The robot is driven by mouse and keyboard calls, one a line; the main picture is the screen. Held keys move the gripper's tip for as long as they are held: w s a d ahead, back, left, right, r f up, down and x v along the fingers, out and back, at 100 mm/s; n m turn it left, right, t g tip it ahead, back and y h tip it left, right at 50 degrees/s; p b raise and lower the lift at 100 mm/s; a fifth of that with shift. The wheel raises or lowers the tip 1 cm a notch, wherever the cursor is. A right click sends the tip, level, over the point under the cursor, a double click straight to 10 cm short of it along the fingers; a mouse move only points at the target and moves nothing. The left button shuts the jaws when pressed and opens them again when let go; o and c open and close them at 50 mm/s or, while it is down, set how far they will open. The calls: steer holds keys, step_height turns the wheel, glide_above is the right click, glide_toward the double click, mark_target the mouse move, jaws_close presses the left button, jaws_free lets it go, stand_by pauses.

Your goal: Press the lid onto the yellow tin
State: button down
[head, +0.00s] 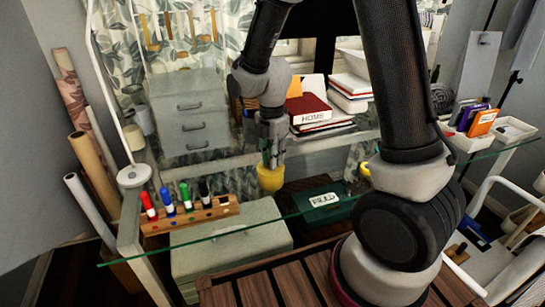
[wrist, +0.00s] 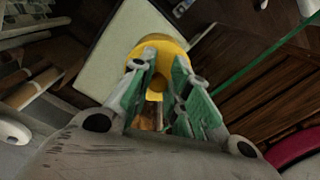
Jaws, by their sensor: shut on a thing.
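A round yellow piece, the tin (head: 270,179) with what looks like its lid on top, shows just under my gripper (head: 271,158) at the glass desk in the head view. I cannot make out a seam between lid and tin there. In the wrist view the yellow lid (wrist: 157,47) lies beyond and between the fingertips. My gripper (wrist: 158,80) has green-padded fingers and is shut on the lid's middle part. The fingers hide part of the lid, and the tin's lower side is hidden in the wrist view.
A wooden rack with several markers (head: 190,216) stands to the left on the glass. Grey drawers (head: 190,122), a red book (head: 310,110) and papers stand behind. A small yellow object (head: 365,169) is at right. A green box (head: 322,205) shows below the glass.

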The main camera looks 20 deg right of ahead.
steer(key=c, duration=0.8)
jaws_free()
steer(key=shift+r, duration=0.1)
steer(key=shift+r, duration=3.4)
jaws_close()
steer(key=shift+f, duration=0.35)
